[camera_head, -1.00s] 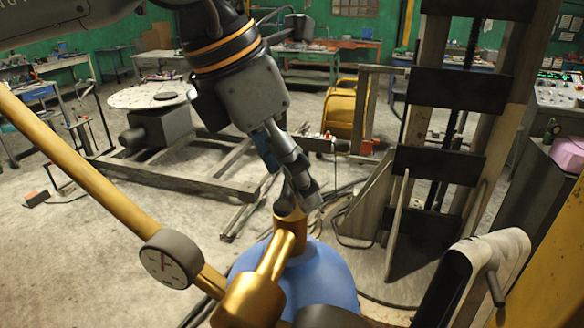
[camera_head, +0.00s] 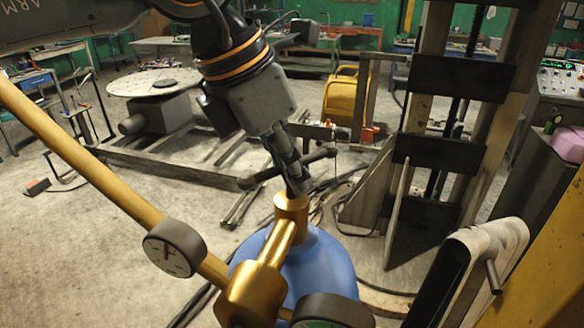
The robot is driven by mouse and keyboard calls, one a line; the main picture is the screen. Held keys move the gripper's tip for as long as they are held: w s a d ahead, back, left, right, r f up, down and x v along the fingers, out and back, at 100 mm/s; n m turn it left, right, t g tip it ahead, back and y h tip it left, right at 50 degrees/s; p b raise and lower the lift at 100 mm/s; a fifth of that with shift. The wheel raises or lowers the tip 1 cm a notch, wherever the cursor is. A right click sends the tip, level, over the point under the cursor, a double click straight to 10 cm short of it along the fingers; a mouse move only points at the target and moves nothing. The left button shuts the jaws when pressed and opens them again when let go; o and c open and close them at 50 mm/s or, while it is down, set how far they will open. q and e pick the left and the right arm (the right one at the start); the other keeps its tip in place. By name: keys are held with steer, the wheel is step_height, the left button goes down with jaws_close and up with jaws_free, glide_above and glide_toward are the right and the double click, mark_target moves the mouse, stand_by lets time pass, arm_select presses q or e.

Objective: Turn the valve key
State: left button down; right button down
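A blue gas cylinder (camera_head: 330,268) stands at the bottom middle with a brass valve (camera_head: 291,210) on top. The valve key, a dark bar handle (camera_head: 258,179), lies crosswise above the valve, its ends showing on both sides of my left gripper (camera_head: 292,174). My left gripper reaches down from the upper left, its fingers close together around the middle of the key. The fingers hide the key's middle, and the join of key and valve is partly hidden. My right gripper is not in view.
A round gauge (camera_head: 174,248) sits on a yellow pipe (camera_head: 110,188) crossing the left front. Another gauge (camera_head: 333,312) shows at the bottom edge. A tall metal column frame (camera_head: 450,90) stands at the right. Open concrete floor (camera_head: 90,255) lies at the left.

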arm_select(q)
steer(key=shift+s+f, duration=0.1)
steer(key=shift+d+f+m+g+b, duration=0.15)
steer(key=shift+m+g+b, duration=0.15)
steer(key=shift+m+b, duration=0.35)
steer(key=shift+m, duration=0.45)
steer(key=c, duration=0.6)
jaws_free()
steer(key=shift+s+r, duration=0.25)
steer(key=shift+c, duration=0.2)
steer(key=shift+w, duration=0.15)
